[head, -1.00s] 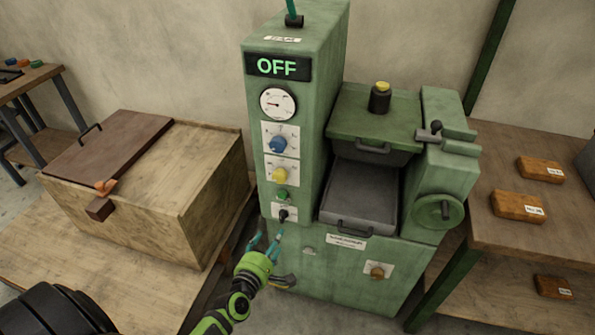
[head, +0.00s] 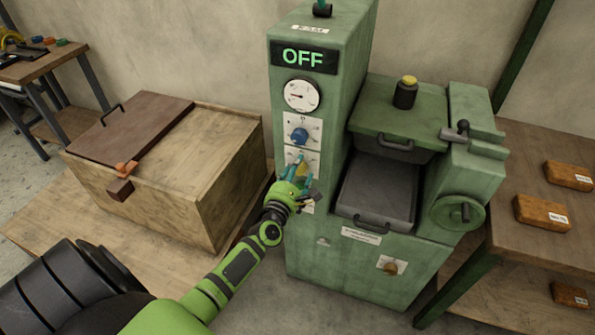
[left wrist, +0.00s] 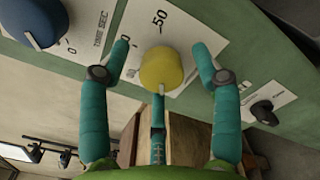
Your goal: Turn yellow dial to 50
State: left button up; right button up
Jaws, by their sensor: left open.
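The yellow dial (left wrist: 161,68) sits on a white scale plate (left wrist: 188,22) in the left wrist view, with the mark 50 printed beside it. In the head view the yellow dial (head: 302,170) is partly hidden behind my left gripper (head: 301,178). My left gripper, with teal fingers, also shows in the left wrist view (left wrist: 160,62). It is open, with fingers on either side of the dial and a third finger below it in the picture. I cannot tell whether any finger touches the dial. My right gripper is not in view.
The green machine (head: 335,255) carries a blue dial (head: 299,135), a gauge (head: 302,95) and a display reading OFF (head: 303,57). A black switch (left wrist: 264,112) sits near the yellow dial. A wooden chest (head: 160,190) stands left; a table with wooden blocks (head: 541,211) stands right.

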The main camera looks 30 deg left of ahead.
pick_arm(q)
jog(key=c, duration=1.1)
jog(key=shift+c, duration=0.2)
